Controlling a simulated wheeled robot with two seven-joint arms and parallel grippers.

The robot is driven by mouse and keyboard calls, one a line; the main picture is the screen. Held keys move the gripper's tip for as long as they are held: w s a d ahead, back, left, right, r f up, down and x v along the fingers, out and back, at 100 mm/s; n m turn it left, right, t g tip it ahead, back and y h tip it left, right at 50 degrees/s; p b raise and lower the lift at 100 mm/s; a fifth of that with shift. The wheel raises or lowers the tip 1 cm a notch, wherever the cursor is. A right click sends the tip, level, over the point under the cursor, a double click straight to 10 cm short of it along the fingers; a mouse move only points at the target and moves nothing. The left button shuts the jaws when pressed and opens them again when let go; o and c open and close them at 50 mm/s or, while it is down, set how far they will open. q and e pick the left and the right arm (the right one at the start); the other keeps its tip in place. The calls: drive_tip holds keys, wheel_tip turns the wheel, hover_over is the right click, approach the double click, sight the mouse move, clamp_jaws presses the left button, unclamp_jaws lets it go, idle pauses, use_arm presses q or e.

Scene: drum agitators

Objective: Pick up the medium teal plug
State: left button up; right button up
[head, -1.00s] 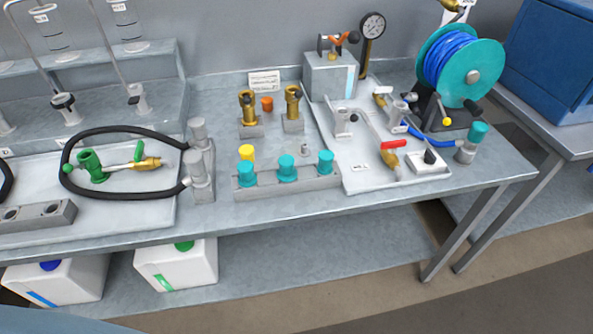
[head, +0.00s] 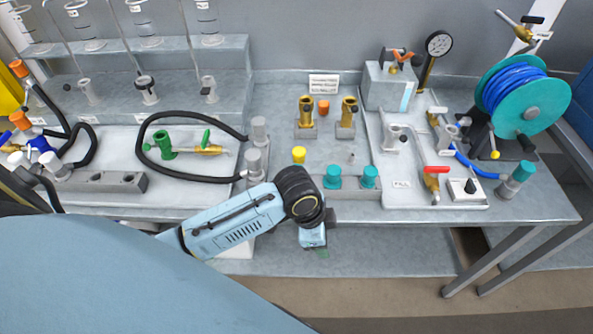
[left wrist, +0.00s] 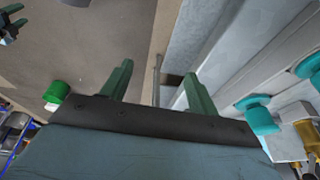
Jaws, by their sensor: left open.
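In the head view two teal plugs, one in the middle (head: 332,177) and one at the right (head: 370,176), stand upright in a grey block. The block's left end, where a third teal plug stood, is hidden behind my left arm. I cannot tell the medium one by size. My left gripper (head: 316,250) hangs at the bench's front edge, in front of the block. In the left wrist view my left gripper (left wrist: 156,72) is open and empty. A teal plug (left wrist: 256,115) shows to its right, apart from the fingers. My right gripper is not in view.
A tray with valves (head: 440,200) lies to the right. A black hose (head: 150,150) loops on the left. A green-capped container (left wrist: 57,92) sits below the bench.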

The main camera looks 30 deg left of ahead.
use_arm(q)
wheel_tip(320, 180, up, 4)
drive_tip(key=f+m, duration=0.1)
drive_tip(key=m, duration=0.1)
wheel_tip(320, 180, up, 12)
drive_tip(key=r+m+g+y, duration=0.1)
drive_tip(key=m+g+y, duration=0.15)
drive_tip(key=m, duration=0.35)
hover_over(296, 168)
drive_tip(key=f, duration=0.8)
drive_tip(key=shift+w+a+p, duration=0.25)
drive_tip(key=shift+w+p, duration=0.1)
drive_tip(key=shift+w, duration=0.05)
drive_tip(key=shift+s+d+f, duration=0.1)
drive_tip(key=shift+s+f, duration=0.05)
drive_tip(key=shift+f, duration=0.75)
drive_tip(key=shift+s+d+f, duration=0.1)
drive_tip(key=shift+s+f, duration=0.05)
drive_tip(key=shift+f, duration=0.8)
drive_tip(key=shift+s+d+f, duration=0.1)
drive_tip(key=shift+s+f, duration=0.05)
drive_tip(key=shift+f, duration=0.75)
drive_tip(key=c, duration=1.1)
drive_tip(key=shift+r, duration=0.1)
